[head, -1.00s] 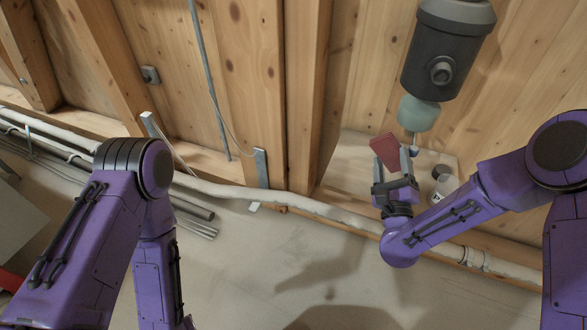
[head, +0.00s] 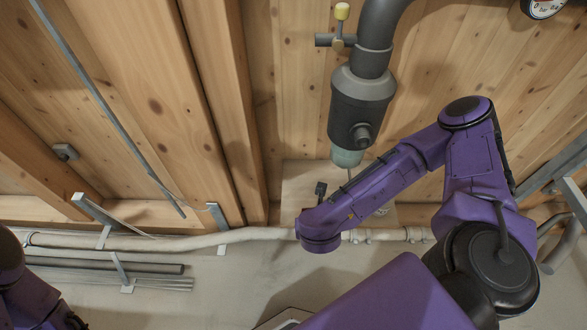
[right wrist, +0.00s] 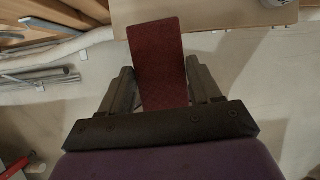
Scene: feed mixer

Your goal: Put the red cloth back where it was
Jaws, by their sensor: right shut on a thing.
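The red cloth (right wrist: 158,60) shows in the right wrist view as a dark red flat piece standing up between my fingers. My right gripper (right wrist: 160,78) is shut on it. In the head view my right forearm hides the cloth and nearly all of this gripper; only a small dark part shows beside the forearm's end. My left arm shows only at the lower left edge of the head view, and its gripper is out of the picture.
A dark cylinder (head: 360,105) with a greenish cup (head: 347,158) under it hangs from a pipe above a pale wooden board (head: 297,180). A white pipe (head: 180,241) runs along the wooden wall's foot. Grey rods (head: 110,270) lie at left. Bare floor lies in front.

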